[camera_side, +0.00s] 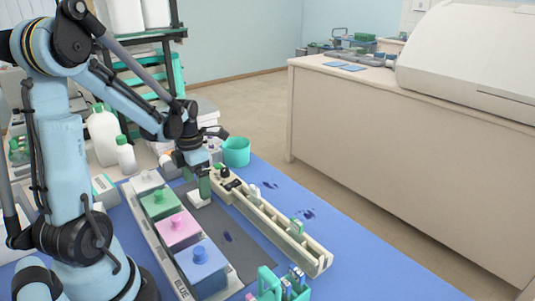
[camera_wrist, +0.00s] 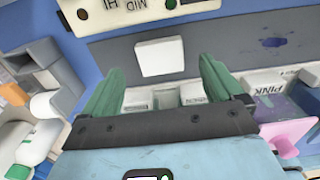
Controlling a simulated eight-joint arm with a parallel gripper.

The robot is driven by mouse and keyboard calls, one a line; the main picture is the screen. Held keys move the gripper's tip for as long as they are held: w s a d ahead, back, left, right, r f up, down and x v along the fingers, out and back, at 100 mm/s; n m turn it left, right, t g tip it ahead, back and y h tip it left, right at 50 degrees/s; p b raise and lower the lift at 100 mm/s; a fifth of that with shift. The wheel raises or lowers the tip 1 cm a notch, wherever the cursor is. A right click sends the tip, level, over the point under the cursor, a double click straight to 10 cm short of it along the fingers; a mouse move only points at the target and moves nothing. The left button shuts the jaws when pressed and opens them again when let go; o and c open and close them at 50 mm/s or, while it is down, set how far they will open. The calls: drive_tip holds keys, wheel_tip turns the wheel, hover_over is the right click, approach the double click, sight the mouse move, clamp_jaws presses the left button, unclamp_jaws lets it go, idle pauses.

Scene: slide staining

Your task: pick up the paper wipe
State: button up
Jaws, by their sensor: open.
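The paper wipe, a white square, lies on the dark grey mat in the wrist view (camera_wrist: 162,57). It also shows in the side view (camera_side: 199,199), partly hidden by my gripper. My gripper (camera_side: 204,187) points down just over the wipe. In the wrist view its green fingers (camera_wrist: 160,64) are open, one on each side of the wipe, with nothing held between them. I cannot tell whether the fingertips touch the mat.
A row of lidded staining jars, including a green one (camera_side: 160,204), a pink one (camera_side: 178,231) and a blue one (camera_side: 203,268), stands left of the mat. A long beige rack (camera_side: 270,222) holding slides lies to the right. A teal cup (camera_side: 236,152) stands behind.

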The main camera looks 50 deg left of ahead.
sight(198, 195)
drive_tip(key=shift+f, duration=1.75)
drive_tip(key=c, duration=1.2)
drive_tip(key=shift+r, duration=0.2)
drive_tip(key=shift+r, duration=0.6)
wheel_tip(198, 195, up, 3)
drive_tip(key=shift+f, duration=0.1)
drive_tip(key=d+r, duration=0.2)
drive_tip(key=d, duration=0.2)
drive_tip(key=d+r, duration=0.2)
drive_tip(key=d, duration=0.1)
drive_tip(key=w+d+r, duration=0.1)
drive_tip(key=d+r, duration=0.1)
drive_tip(key=d, duration=0.2)
drive_tip(key=shift+d+r, duration=0.35)
